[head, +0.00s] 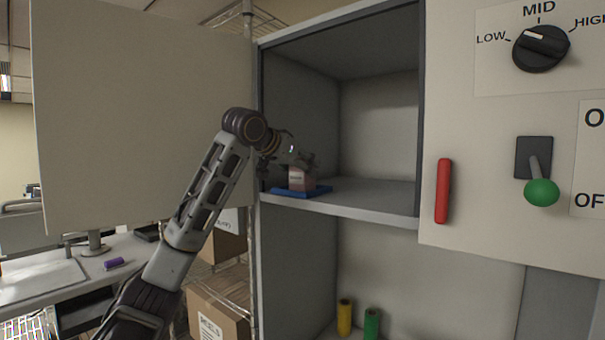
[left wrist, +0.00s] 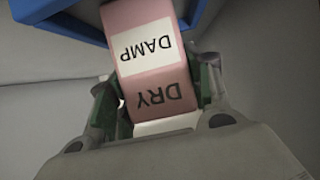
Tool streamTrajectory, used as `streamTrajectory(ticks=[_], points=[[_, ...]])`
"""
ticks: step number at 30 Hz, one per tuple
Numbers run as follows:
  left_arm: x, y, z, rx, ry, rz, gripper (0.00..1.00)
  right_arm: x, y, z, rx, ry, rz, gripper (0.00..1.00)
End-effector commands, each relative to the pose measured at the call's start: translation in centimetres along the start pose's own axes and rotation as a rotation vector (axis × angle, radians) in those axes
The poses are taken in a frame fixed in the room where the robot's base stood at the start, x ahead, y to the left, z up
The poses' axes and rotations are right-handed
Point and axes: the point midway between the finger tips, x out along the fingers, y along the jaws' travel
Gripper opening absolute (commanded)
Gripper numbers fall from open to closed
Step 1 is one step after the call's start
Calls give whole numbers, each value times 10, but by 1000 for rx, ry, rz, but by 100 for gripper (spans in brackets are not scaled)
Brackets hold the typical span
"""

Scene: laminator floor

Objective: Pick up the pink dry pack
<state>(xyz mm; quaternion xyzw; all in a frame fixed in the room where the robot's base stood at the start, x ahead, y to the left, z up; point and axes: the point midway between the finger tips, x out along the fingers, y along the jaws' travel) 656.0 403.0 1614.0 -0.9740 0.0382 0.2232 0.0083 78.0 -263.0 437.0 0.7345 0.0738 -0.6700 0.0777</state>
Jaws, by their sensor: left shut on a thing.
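The pink dry pack (head: 297,179) is a small pink box with a white label in the open cabinet's upper compartment. It is at or just above a blue tray (head: 318,191); I cannot tell whether they touch. My left gripper (head: 300,165) is at the pack from above and behind. In the left wrist view the pack (left wrist: 152,60) reads DRY on pink and DAMP on the white label, upside down. The left gripper's green-padded fingers (left wrist: 158,92) are shut on its two sides. The blue tray's edge (left wrist: 70,28) shows beyond it. My right gripper is not in view.
The grey shelf (head: 375,198) is clear right of the tray. The open cabinet door (head: 140,110) stands at left, behind my left arm. A red handle (head: 442,190), a green-knobbed lever (head: 541,190) and a dial are at right. Yellow (head: 344,317) and green rolls stand below.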

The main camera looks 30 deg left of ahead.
Motion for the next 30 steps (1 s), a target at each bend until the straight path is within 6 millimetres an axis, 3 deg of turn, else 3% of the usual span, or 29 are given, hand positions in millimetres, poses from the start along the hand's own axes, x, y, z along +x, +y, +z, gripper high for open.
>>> streamTrajectory(ticks=[14, 30], points=[[-6, 0, -13, -1, 2, 1, 20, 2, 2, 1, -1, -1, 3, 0], [-30, 0, -62, -1, 3, 1, 20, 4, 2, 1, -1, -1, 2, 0]])
